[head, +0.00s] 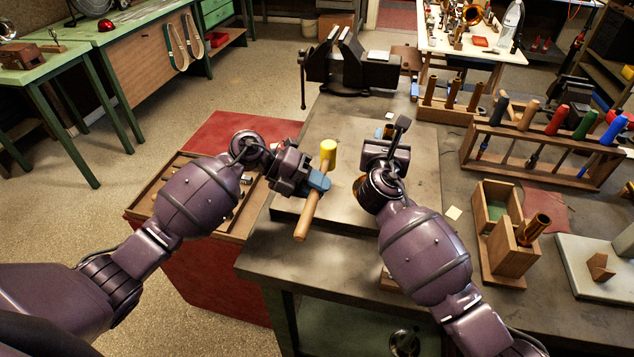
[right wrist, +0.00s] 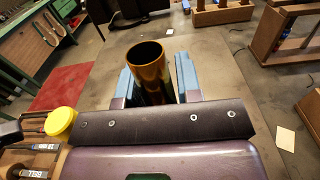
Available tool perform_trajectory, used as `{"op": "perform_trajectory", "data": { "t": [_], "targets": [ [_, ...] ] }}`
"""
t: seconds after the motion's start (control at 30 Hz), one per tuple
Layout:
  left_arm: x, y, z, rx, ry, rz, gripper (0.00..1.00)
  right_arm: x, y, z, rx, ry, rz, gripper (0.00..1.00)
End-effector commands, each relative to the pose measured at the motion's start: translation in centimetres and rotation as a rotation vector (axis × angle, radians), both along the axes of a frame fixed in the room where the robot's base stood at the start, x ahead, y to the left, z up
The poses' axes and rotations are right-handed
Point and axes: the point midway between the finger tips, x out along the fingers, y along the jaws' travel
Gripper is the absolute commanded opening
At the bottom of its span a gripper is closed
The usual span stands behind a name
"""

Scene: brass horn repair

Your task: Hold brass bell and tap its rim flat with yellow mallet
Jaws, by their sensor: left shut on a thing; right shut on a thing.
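The yellow mallet has a round yellow head (head: 328,149) and a wooden handle (head: 308,215). My left gripper (head: 316,181) is shut on the handle below the head and holds it above the bench. The yellow head also shows at the left of the right wrist view (right wrist: 61,122). The brass bell (right wrist: 147,72) shows in the right wrist view as a brass tube with its round open mouth toward the camera. My right gripper (right wrist: 158,85) is shut on it between its blue fingers. In the head view my right gripper (head: 386,152) is right of the mallet; the bell is not clear there.
A dark vise (head: 350,62) stands at the bench's far left. A rack of coloured handles (head: 530,140) and a wooden box (head: 510,255) with a brass piece (head: 535,226) stand at the right. A wooden tool tray (head: 160,210) lies at the left. The bench middle is mostly clear.

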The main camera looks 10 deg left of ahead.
Motion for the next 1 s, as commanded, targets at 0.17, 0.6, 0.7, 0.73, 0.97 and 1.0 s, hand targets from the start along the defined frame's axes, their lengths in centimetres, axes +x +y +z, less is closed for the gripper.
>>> {"op": "perform_trajectory", "data": {
  "t": [0.17,0.6,0.7,0.73,0.97,1.0],
  "targets": [
    [0.0,0.0,0.1,-0.001,-0.002,0.001,0.00,0.0,0.0,0.0,0.000,0.001,0.000,0.09],
    [0.0,-2.3,-0.2,-0.004,-0.002,0.003,0.00,0.0,0.0,0.0,0.000,0.001,0.000,0.09],
    [0.0,-3.3,-0.3,-0.004,-0.002,0.002,0.00,0.0,0.0,0.0,0.000,0.001,0.000,0.09],
    [0.0,-3.6,-0.3,-0.004,-0.002,0.002,0.00,0.0,0.0,0.0,0.000,0.001,0.000,0.09],
    [0.0,-5.6,-0.7,-0.004,-0.002,0.003,0.00,0.0,0.0,0.0,0.000,0.001,-0.001,0.09],
    [0.0,-5.8,-0.7,-0.004,-0.002,0.003,0.00,0.0,0.0,0.0,0.000,0.001,-0.001,0.09]
  ]
}}
